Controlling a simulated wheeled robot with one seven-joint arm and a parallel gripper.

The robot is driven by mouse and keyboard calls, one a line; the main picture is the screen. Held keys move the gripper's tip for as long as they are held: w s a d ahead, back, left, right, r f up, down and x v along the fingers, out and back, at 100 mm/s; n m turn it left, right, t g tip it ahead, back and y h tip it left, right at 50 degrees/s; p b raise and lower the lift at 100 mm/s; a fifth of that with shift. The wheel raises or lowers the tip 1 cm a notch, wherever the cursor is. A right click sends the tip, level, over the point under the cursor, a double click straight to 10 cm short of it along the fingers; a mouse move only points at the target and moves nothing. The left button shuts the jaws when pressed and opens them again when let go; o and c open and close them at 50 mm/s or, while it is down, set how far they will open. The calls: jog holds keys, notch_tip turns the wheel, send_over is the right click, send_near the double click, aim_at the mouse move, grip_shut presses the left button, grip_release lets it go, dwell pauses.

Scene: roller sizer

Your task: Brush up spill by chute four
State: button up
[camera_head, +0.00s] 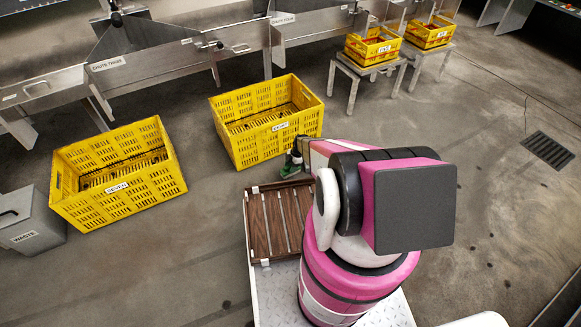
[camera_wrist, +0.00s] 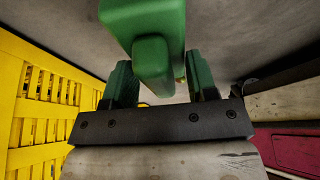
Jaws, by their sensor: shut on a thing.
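My gripper (camera_head: 293,163) is just in front of the near right corner of the yellow crate (camera_head: 232,149), beyond my wooden slatted tray. It is partly hidden by my arm in the head view. In the wrist view my gripper (camera_wrist: 162,86) is shut on a green block-like thing (camera_wrist: 150,38), which looks like a brush; its bristles are not clearly visible. The chute four sign (camera_head: 283,19) is on the metal chutes at the top. I cannot make out a spill on the floor in either view.
Another yellow crate (camera_head: 75,205) stands at left, beside a grey waste bin (camera_head: 35,222). Small yellow crates sit on metal stands (camera_head: 353,78) at upper right. A floor drain (camera_head: 548,150) lies at right. The concrete between the two large crates is open.

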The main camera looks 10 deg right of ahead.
aim_at(286, 167)
jog(key=shift+f, duration=0.6)
